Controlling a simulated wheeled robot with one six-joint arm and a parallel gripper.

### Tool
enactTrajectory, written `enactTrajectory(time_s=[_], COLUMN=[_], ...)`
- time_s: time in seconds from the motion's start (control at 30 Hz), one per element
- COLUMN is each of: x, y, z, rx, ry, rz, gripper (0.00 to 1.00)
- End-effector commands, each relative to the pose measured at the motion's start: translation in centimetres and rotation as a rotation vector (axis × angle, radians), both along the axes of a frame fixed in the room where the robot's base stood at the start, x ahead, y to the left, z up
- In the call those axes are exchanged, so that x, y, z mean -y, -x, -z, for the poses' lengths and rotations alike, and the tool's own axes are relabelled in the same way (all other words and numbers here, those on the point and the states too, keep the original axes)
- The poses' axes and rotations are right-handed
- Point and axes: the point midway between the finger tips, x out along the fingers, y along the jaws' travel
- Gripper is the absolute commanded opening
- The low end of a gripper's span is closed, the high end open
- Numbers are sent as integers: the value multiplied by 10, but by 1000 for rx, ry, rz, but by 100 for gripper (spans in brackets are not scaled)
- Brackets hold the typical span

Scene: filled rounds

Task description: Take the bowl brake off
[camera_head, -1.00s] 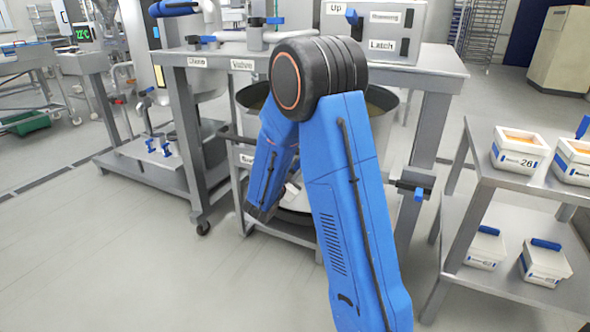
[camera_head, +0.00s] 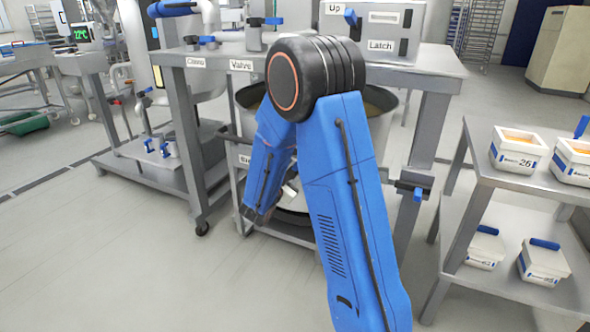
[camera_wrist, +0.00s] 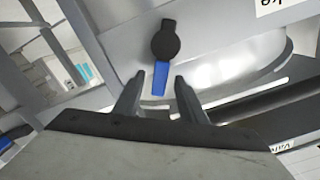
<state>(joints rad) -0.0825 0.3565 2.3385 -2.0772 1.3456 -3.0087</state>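In the wrist view, a lever with a round black hub (camera_wrist: 165,42) and a blue handle (camera_wrist: 160,80) is mounted on a grey metal frame. The handle points down toward my gripper (camera_wrist: 158,82). My gripper is open, with one dark finger on each side of the handle's end in the picture. A gap shows on both sides; I cannot tell the depth between them. A partly cut-off label ending in "ke" (camera_wrist: 272,5) is above right. In the head view, the steel bowl (camera_head: 384,99) stands under the bench, and my blue arm hides much of it and the lever.
A bench with labels "Valve" (camera_head: 242,65) and "Latch" (camera_head: 381,45) stands over the bowl. A blue-handled clamp (camera_head: 418,194) sticks out on the right. A shelf cart (camera_head: 508,180) with white boxes stands at right. The floor at left front is clear.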

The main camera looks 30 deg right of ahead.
Motion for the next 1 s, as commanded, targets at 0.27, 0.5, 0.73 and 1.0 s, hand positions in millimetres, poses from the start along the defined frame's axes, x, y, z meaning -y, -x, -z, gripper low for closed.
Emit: enactTrajectory(time_s=[0.27,0.5,0.73,1.0], x=[-39,-72,-101,-125], y=[28,51,73,91], z=[0,0,1,1], rx=[0,-1,-1,-1], ry=[1,1,1,0], rz=[-3,-2,-2,-1], gripper=[38,38,38,38])
